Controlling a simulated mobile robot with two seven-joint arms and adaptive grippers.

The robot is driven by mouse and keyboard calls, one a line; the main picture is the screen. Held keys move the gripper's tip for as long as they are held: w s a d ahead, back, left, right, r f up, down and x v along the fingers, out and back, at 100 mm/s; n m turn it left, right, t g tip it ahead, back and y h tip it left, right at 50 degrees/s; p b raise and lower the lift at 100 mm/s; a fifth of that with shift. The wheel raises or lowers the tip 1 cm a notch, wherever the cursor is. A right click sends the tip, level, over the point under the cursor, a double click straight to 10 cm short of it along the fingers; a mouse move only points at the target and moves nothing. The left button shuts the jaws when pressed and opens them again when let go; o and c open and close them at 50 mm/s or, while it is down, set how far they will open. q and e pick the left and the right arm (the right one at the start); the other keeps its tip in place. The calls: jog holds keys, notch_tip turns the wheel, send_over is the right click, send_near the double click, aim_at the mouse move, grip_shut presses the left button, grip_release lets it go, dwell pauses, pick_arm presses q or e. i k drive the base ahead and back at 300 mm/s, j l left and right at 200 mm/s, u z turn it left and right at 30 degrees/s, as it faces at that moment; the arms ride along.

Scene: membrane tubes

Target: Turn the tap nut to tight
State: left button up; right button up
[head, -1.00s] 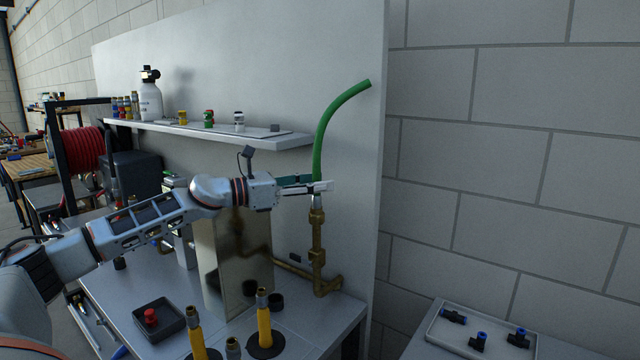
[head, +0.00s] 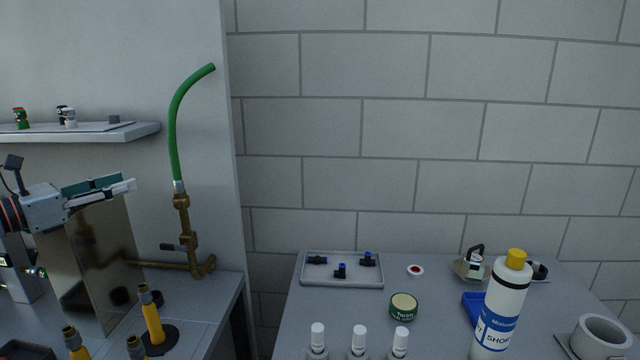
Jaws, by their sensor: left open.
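The brass tap (head: 188,240) stands upright at the end of a brass pipe in front of the pale panel, left of centre in the head view. The tap nut (head: 181,201) is the brass collar near its top. A green hose (head: 174,130) rises from a silvery piece just above the nut and curves right. A dark lever (head: 171,247) sticks out left of the tap. My left gripper (head: 130,184) is open and empty, left of the nut and slightly higher in the picture, with a visible gap to it. Whether the nut is tight cannot be told. My right gripper is out of view.
A shelf (head: 140,131) with small parts is above my left gripper. Yellow-handled tools (head: 152,320) stand below the tap. On the right-hand table are a tray (head: 330,279) of black fittings, a round tin (head: 404,306), and a white bottle (head: 503,305).

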aim_at(184, 203)
jog(key=k+j, duration=0.85)
